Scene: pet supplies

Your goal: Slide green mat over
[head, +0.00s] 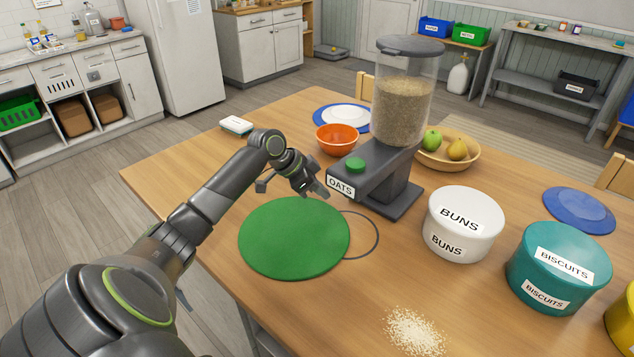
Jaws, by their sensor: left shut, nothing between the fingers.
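The round green mat (293,240) lies flat on the wooden table, left of the oats dispenser. A thin dark ring outline (376,240) marked on the table shows partly beyond the mat's right side; the mat covers the rest of it. My left gripper (322,192) is shut and empty, at the far edge of the mat, between it and the dispenser. I cannot tell whether it touches the mat. My right gripper is not in view.
The oats dispenser (400,110) with a green button stands behind the ring. An orange bowl (337,139) and a fruit bowl (474,162) are further back. The buns tin (462,225) and biscuits tin (556,268) stand right. Spilled oats (414,332) lie near the front.

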